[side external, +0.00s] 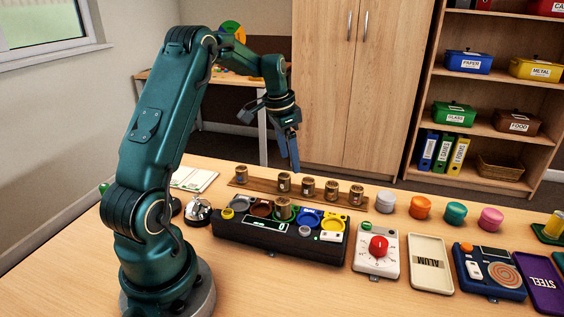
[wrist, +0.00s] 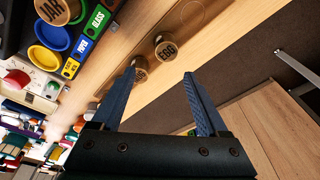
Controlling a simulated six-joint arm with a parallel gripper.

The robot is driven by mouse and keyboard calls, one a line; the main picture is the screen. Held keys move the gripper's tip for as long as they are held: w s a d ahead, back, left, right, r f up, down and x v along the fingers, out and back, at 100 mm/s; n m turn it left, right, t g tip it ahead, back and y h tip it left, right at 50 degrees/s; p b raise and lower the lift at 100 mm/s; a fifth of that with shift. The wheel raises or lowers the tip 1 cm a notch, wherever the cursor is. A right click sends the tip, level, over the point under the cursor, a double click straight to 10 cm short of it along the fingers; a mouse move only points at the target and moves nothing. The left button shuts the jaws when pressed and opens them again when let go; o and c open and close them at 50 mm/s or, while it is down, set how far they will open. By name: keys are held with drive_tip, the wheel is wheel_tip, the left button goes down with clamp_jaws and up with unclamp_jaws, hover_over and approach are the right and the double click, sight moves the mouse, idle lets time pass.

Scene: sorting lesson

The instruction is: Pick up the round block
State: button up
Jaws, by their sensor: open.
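Several brown round blocks stand upright on a wooden strip (side external: 262,188): a far-left one (side external: 241,173), a second one (side external: 283,182), and three to the right, including the end block (side external: 356,195). Another round block (side external: 283,209) stands in the green bin of a black sorter; it reads JAR in the wrist view (wrist: 50,9). Which block is meant, I cannot tell. My gripper (side external: 294,168) is open and empty above the strip. In the wrist view, a block marked EGG (wrist: 167,49) shows beyond my open fingers (wrist: 160,78); a neighbouring block (wrist: 140,70) is partly hidden by one finger.
The black sorter (side external: 270,238) has coloured round bins and stands in front of the strip. A bell (side external: 198,211) is at its left. A red-dial box (side external: 377,248), an ALUM tray (side external: 430,262) and several coloured round containers (side external: 420,207) lie to the right.

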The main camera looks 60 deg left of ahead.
sight(284, 175)
drive_tip(key=shift+s+a+f+n+g, duration=0.15)
drive_tip(key=shift+s+a+f, duration=0.2)
drive_tip(key=shift+f, duration=0.25)
drive_tip(key=shift+s+a+f+n+g, duration=0.15)
drive_tip(key=shift+s+a+f, duration=0.15)
drive_tip(key=shift+f, duration=0.25)
drive_tip(key=shift+w+d+f, duration=0.1)
drive_tip(key=shift+w+f, duration=0.1)
drive_tip(key=shift+f, duration=0.95)
drive_tip(key=shift+w+f, duration=0.2)
drive_tip(key=shift+f, duration=0.95)
clamp_jaws()
drive_tip(key=shift+r, duration=0.1)
